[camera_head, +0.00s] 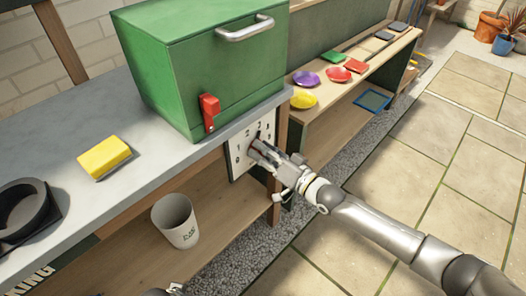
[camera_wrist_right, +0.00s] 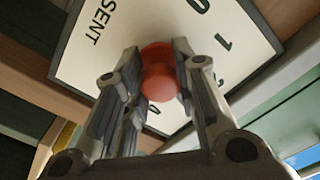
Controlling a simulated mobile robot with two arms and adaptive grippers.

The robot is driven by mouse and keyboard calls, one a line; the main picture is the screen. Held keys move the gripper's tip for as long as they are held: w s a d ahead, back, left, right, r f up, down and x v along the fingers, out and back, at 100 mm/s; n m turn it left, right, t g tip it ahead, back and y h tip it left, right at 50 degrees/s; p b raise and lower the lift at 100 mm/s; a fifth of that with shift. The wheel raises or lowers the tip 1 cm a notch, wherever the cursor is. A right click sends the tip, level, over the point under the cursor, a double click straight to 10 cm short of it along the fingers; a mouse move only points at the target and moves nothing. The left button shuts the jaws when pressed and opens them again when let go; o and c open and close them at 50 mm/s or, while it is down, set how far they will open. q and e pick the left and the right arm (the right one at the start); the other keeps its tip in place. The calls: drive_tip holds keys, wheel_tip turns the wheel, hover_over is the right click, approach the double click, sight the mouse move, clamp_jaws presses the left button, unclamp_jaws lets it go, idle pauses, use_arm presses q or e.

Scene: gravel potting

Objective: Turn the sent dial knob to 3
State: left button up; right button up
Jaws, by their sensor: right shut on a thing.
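The white dial plate (camera_head: 238,160) with black numbers is fixed to the front of the bench, below the green box. In the right wrist view the dial plate (camera_wrist_right: 92,62) carries the word SENT and shows large numbers, partly covered by the fingers. The round red dial knob (camera_wrist_right: 160,72) sits between the fingertips. My right gripper (camera_head: 256,148) is at the plate and shut on the knob; it also shows in the right wrist view (camera_wrist_right: 158,80). The knob is hidden in the head view, and I cannot tell which number it points to. A small grey piece at the bottom edge may be my left gripper (camera_head: 168,291).
A green box (camera_head: 215,60) with a red lever (camera_head: 209,112) stands on the grey bench top above the dial. A yellow sponge (camera_head: 104,157) and a black ring (camera_head: 22,208) lie on the bench. A white bucket (camera_head: 176,222) stands on the lower shelf. Coloured saucers (camera_head: 303,99) are to the right.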

drive_tip(key=o, duration=0.9)
use_arm(q)
drive_tip(key=shift+w, duration=0.2)
use_arm(e)
drive_tip(key=shift+o, duration=0.8)
drive_tip(key=v, duration=1.2)
